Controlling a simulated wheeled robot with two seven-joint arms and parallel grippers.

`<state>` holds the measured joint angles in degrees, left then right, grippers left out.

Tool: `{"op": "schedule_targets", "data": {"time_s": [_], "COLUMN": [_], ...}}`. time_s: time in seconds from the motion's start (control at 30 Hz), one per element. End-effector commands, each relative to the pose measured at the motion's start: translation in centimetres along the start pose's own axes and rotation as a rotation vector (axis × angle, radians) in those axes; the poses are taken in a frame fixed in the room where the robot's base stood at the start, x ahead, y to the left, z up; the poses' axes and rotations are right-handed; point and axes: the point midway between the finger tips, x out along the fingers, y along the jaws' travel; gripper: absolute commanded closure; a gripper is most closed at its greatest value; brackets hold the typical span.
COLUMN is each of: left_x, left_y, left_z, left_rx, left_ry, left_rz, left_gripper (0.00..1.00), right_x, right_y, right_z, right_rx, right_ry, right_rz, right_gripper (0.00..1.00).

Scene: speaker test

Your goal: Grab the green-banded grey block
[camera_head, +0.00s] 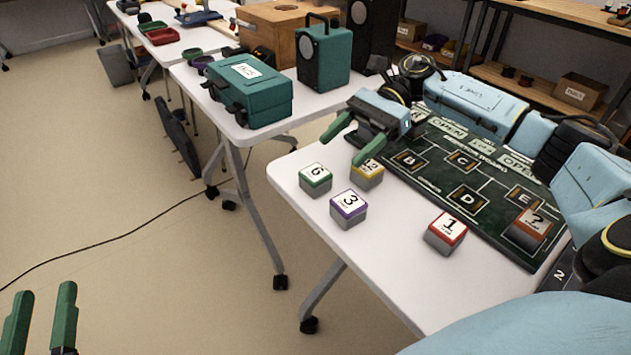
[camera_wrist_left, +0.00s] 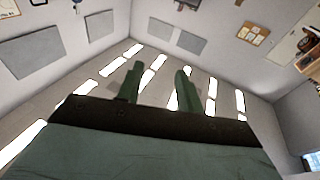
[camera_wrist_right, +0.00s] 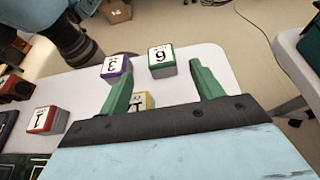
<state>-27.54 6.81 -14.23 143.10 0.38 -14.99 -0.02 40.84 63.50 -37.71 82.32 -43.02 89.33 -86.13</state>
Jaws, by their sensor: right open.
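The green-banded grey block (camera_head: 316,180), with a 6 on its white top, stands on the white table near its left edge. It also shows in the right wrist view (camera_wrist_right: 162,62), between the fingertips in the picture and beyond them. My right gripper (camera_head: 342,149) is open and empty, above and just behind the block, apart from it. Its green fingers point toward the table's left edge. My left gripper (camera_head: 44,290) is open and empty, low at the left over the floor, far from the table.
A yellow-banded block (camera_head: 367,174) sits close by, partly under the right gripper. A purple-banded block (camera_head: 348,208) and a red-banded block (camera_head: 445,232) stand nearer. The table's front is clear.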

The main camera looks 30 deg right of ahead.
Motion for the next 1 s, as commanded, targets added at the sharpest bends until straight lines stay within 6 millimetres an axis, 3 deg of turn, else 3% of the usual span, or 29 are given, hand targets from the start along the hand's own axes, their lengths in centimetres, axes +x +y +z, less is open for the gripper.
{"op": "schedule_targets", "data": {"time_s": [0.17, 0.5, 0.77, 1.0], "left_x": [0.0, -0.5, -0.5, -0.5], "left_y": [0.2, 0.7, 0.8, 0.8], "left_z": [-0.9, -4.2, -4.6, -4.6], "left_rx": [-0.002, -0.013, -0.014, -0.013], "left_ry": [0.055, 0.274, 0.292, 0.291], "left_rz": [0.004, 0.018, 0.019, 0.019], "left_gripper": [0.64, 0.64, 0.64, 0.64], "right_x": [1.1, 5.4, 5.7, 5.7], "right_y": [0.0, 0.0, 0.0, 0.0], "right_z": [0.0, -0.1, 0.1, 0.1], "right_rx": [-0.001, -0.001, 0.0, -0.001], "right_ry": [0.0, 0.0, 0.0, 0.0], "right_rz": [0.001, 0.001, 0.0, 0.0], "right_gripper": [0.35, 0.35, 0.35, 0.62]}}
